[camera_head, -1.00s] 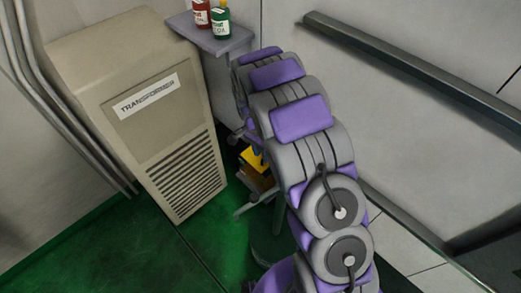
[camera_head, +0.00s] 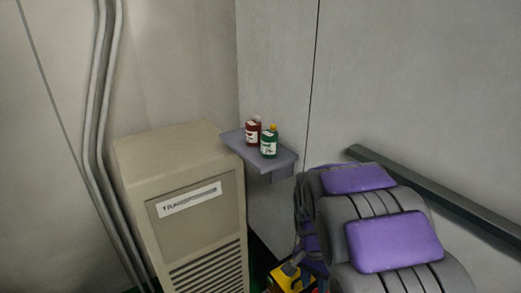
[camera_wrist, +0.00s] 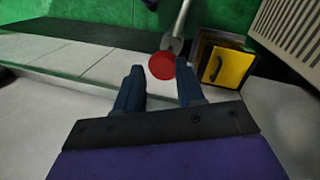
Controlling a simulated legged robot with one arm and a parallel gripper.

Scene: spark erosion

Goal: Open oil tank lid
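A box with a yellow lid (camera_wrist: 232,68) and a dark handle on it stands at the upper right of the wrist view. I take it to be the oil tank. Its brown side (camera_wrist: 202,52) shows at the left of the lid. In the head view a piece of yellow (camera_head: 290,278) shows at the bottom edge, partly hidden by my arm. My gripper (camera_wrist: 159,68) is open, its two dark fingers apart, to the left of the yellow lid and not touching it. A red round thing (camera_wrist: 162,66) shows between the fingertips, apparently beyond them.
A beige transformer cabinet (camera_head: 190,230) stands left of the box. A wall shelf (camera_head: 284,160) holds a red bottle (camera_head: 253,132) and a green bottle (camera_head: 269,145). A metal rail (camera_head: 460,205) runs along the right wall. A grey rod (camera_wrist: 178,25) stands near the red thing.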

